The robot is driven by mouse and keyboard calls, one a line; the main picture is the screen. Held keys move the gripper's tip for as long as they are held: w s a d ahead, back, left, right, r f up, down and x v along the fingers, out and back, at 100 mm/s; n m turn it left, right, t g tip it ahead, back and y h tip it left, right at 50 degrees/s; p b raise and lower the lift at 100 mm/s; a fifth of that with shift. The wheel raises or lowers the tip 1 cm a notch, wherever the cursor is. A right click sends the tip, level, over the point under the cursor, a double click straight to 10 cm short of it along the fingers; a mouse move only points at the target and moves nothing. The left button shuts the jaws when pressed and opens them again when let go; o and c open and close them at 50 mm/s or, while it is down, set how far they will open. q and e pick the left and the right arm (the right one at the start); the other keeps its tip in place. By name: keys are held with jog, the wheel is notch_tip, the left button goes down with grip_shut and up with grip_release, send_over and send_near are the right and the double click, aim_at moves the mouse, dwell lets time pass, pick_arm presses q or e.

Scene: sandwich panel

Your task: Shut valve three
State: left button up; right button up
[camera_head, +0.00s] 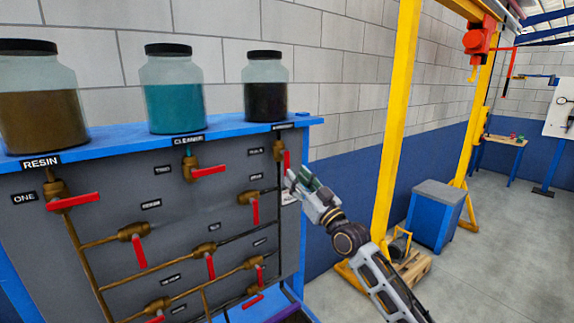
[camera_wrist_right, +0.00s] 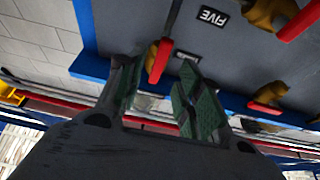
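A brass valve (camera_head: 279,147) with a red lever (camera_head: 286,160) sits at the panel's upper right, under the dark jar. Its label is too blurred to read, but its place after ONE and TWO fits valve three. The lever hangs down, roughly along the pipe. My right gripper (camera_head: 305,187) is just right of and below it. In the right wrist view, my right gripper (camera_wrist_right: 160,90) is open, with the red lever (camera_wrist_right: 159,62) between its green-padded fingers and gaps visible on both sides. My left gripper is out of view.
Valve one (camera_head: 57,188) and valve two (camera_head: 192,165) have levers turned sideways. Several more valves lie lower on the grey panel (camera_head: 110,215). The FIVE label (camera_wrist_right: 213,17) is near my right gripper. Jars stand on the blue shelf (camera_head: 222,130). Open floor lies right.

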aim_at(288, 167)
jog(key=shift+p+x, duration=0.65)
jog(key=shift+x, duration=2.45)
jog(key=shift+c, duration=0.4)
grip_shut()
